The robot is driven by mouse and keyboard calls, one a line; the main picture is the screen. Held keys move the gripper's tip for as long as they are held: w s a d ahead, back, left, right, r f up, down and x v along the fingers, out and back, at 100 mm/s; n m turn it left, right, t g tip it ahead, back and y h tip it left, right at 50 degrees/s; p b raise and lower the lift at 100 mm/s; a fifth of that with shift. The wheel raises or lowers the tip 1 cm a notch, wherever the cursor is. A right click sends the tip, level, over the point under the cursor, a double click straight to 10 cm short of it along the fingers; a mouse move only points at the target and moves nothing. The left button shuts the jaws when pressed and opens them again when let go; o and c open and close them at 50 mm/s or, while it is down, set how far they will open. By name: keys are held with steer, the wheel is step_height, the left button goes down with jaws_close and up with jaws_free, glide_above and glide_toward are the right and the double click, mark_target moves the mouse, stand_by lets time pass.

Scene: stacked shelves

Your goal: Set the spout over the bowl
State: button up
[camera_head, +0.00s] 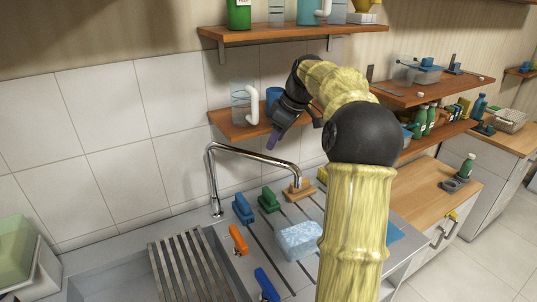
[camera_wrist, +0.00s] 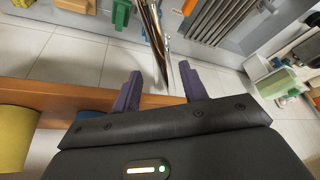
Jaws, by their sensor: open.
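The chrome faucet spout (camera_head: 255,155) rises from its base at the back of the counter. It reaches right, its end above the draining area by a wooden block, off to the side of the bowl. The sink bowl (camera_head: 100,280) is at the lower left, partly covered by a slatted rack (camera_head: 190,268). My gripper (camera_head: 273,141) is open, with purple fingers, just above and behind the spout in the head view. In the wrist view, my gripper (camera_wrist: 160,78) shows its fingers apart, with the chrome spout (camera_wrist: 156,35) in the gap between them. Contact cannot be told.
A wooden shelf (camera_head: 225,124) with a glass jug (camera_head: 241,102) and blue cup (camera_head: 272,97) is close to my gripper. Its edge also crosses the wrist view (camera_wrist: 60,117). Brushes and a light-blue sponge (camera_head: 299,240) lie on the draining area.

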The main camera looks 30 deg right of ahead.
mark_target(268, 157)
steer(key=x, duration=0.7)
steer(key=shift+p, duration=0.3)
steer(key=shift+w, duration=0.1)
jaws_close()
